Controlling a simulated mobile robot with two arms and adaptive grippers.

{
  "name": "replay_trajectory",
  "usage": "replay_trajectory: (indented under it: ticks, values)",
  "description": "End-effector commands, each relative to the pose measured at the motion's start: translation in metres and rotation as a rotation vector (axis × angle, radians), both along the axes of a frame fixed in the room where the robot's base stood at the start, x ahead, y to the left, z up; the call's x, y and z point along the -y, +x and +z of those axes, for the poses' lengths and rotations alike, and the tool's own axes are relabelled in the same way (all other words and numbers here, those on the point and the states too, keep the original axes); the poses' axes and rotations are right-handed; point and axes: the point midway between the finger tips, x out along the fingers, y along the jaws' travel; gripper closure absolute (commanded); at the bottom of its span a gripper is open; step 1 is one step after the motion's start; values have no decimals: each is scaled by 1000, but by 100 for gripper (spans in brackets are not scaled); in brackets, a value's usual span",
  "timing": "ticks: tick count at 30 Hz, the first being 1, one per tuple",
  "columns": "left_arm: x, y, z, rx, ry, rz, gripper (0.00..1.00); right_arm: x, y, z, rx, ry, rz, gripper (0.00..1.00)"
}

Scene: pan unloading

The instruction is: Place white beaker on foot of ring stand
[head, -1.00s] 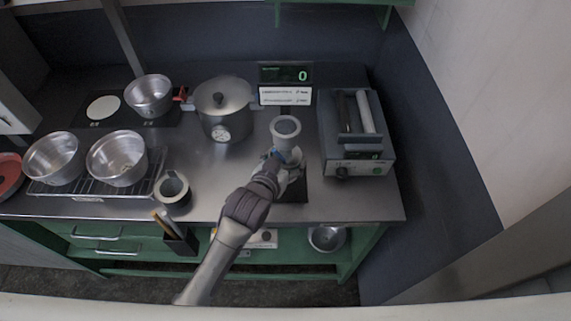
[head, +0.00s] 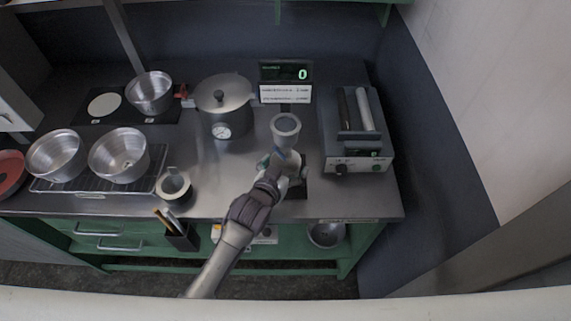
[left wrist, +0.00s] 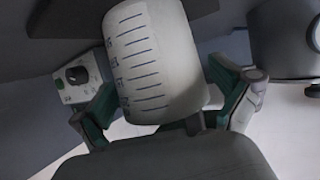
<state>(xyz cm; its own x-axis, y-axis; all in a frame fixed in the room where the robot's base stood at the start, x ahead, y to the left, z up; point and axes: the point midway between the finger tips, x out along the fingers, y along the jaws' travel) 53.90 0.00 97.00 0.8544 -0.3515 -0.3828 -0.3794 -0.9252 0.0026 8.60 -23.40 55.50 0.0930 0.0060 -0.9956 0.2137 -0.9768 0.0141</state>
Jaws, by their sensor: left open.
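The white beaker (left wrist: 155,60) with blue graduation marks fills the middle of the left wrist view, between the fingers of my left gripper (left wrist: 162,85). The fingers stand open on either side. In the head view my left gripper (head: 284,168) reaches in at the ring stand, and the beaker (head: 291,157) is mostly hidden by it. The dark foot of the ring stand (head: 299,192) shows below the gripper. A pale round ring or cup (head: 285,124) shows just beyond. The beaker's contact with the foot is hidden. My right gripper is not in view.
A lidded pot with a gauge (head: 222,100) stands to the left. A grey device with a knob (head: 357,145) stands to the right. A display (head: 285,74) is behind. A grey mug (head: 173,186) and metal pans (head: 119,156) are farther left.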

Motion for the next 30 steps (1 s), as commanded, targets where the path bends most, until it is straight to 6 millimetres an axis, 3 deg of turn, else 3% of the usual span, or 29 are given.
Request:
replay_trajectory:
  ticks: [8,21,30]
  values:
    - [-1,-3,3,-1,0,0,0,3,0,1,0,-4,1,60]
    - [-31,-74,34,0,0,-1,0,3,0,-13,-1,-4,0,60]
    - [-42,-101,48,-1,1,1,0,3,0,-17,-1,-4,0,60]
